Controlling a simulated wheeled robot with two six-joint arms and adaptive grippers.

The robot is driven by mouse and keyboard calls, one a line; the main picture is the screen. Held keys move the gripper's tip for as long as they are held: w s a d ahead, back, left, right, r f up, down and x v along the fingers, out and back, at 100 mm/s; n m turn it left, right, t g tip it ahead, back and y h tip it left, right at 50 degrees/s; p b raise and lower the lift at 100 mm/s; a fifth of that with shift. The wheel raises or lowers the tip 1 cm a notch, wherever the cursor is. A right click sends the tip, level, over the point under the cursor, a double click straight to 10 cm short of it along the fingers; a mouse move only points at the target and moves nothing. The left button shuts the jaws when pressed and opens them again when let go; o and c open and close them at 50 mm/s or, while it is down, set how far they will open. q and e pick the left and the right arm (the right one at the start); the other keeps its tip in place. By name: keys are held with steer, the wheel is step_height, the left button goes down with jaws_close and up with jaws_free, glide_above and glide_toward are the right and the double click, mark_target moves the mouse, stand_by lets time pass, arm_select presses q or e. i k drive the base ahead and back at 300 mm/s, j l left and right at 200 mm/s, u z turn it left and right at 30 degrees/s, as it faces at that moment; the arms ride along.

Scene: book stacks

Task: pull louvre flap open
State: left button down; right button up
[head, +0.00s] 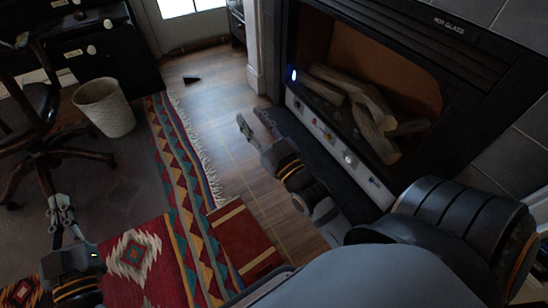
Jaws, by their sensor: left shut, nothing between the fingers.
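A black fireplace with a glass front stands at the right in the head view. Black louvre slats (430,55) run along its top, below the words "HOT GLASS". Along its foot is a pale strip with knobs and lights (340,150). A long dark panel (316,150) lies low in front of this strip; it looks like the lower flap folded down. My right gripper (251,115) is open and empty, beside the panel's far left end; I cannot tell whether it touches. My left gripper (59,204) is shut and empty, over the rug at the lower left.
A white wastebasket (104,107) and a dark swivel chair (38,120) stand at the left, by black drawers (92,45). A patterned rug (185,180) covers the floor at left. A red book-like object (243,240) lies near my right arm. Bare wood floor lies mid-picture.

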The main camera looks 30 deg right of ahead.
mark_target(357, 211)
steer(key=i+j+z, duration=0.2)
steer(key=j, duration=0.2)
steer(key=i+j+z, duration=0.2)
steer(key=j, duration=0.25)
steer(key=j+z, duration=0.2)
steer(key=j, duration=0.2)
steer(key=j+z, duration=0.2)
steer(key=j, duration=0.3)
steer(key=i+z, duration=0.35)
steer(key=i, duration=0.15)
steer(key=i+j+z, duration=0.15)
steer(key=i+z, duration=0.15)
steer(key=i, duration=0.25)
steer(key=i+l, duration=0.1)
